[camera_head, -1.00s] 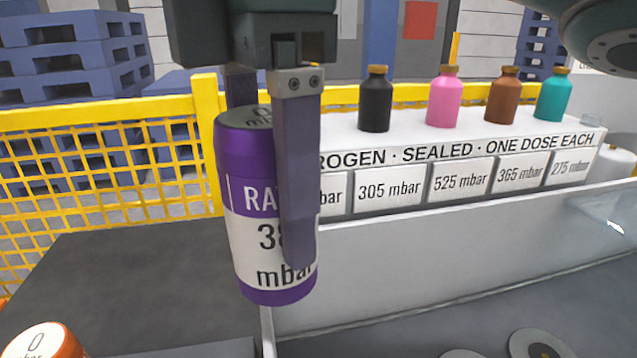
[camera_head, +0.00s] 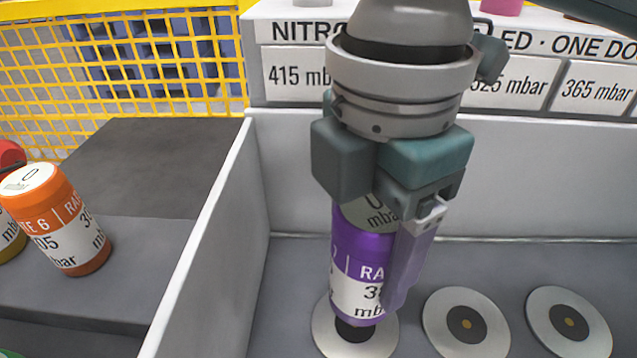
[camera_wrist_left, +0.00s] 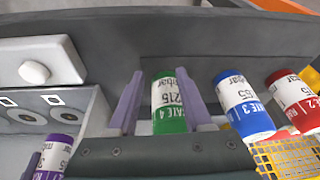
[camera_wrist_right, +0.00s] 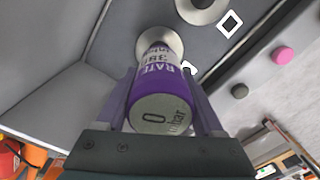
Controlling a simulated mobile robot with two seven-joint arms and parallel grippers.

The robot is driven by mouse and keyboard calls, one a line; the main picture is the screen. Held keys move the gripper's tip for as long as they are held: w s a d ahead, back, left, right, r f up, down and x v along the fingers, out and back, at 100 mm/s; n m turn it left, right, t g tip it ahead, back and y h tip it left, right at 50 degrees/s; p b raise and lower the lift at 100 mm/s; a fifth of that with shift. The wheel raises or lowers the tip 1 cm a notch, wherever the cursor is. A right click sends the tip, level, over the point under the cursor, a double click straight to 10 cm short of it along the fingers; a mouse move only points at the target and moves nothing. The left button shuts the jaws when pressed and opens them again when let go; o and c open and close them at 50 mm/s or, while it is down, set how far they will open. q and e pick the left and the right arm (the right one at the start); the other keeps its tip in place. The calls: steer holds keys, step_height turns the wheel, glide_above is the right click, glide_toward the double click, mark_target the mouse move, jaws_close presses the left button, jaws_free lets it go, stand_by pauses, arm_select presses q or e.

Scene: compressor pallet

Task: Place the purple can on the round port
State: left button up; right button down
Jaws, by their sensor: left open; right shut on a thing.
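The purple can (camera_head: 358,262) hangs upright in my right gripper (camera_head: 370,265), one finger showing on its right side. In the right wrist view the purple can (camera_wrist_right: 158,95) sits between both fingers, its far end over a pale round port (camera_wrist_right: 172,42). In the head view it is over the leftmost round port (camera_head: 326,335), whose dark centre shows just below the can, so a small gap seems to remain. The left wrist view shows my left gripper (camera_wrist_left: 158,105) open, with a green can (camera_wrist_left: 168,100) visible between its fingers; contact cannot be told.
Two more round ports (camera_head: 440,325) (camera_head: 545,320) lie to the right. A white wall (camera_head: 205,235) bounds the port area on the left. An orange can (camera_head: 58,222) stands beyond it. A labelled white ledge (camera_head: 420,150) rises behind. Blue (camera_wrist_left: 240,105) and red cans show in the left wrist view.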

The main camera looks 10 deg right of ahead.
mark_target(377, 202)
arm_select(q)
steer(key=shift+d+f+b, duration=0.1)
steer(key=shift+f+b, duration=0.5)
steer(key=shift+f, duration=0.05)
arm_select(e)
step_height(377, 202, down, 5)
steer(key=shift+f, duration=0.1)
arm_select(q)
steer(key=shift+d, duration=0.1)
arm_select(e)
steer(key=shift+f, duration=0.1)
jaws_free()
arm_select(q)
steer(key=shift+r, duration=0.1)
arm_select(e)
steer(key=shift+r, duration=0.35)
arm_select(q)
step_height(377, 202, up, 2)
steer(key=p, duration=0.2)
steer(key=shift+r+p, duration=0.25)
steer(key=shift+p, duration=0.15)
arm_select(e)
step_height(377, 202, up, 11)
steer(key=shift+w+f, duration=0.1)
steer(key=shift+r, duration=0.4)
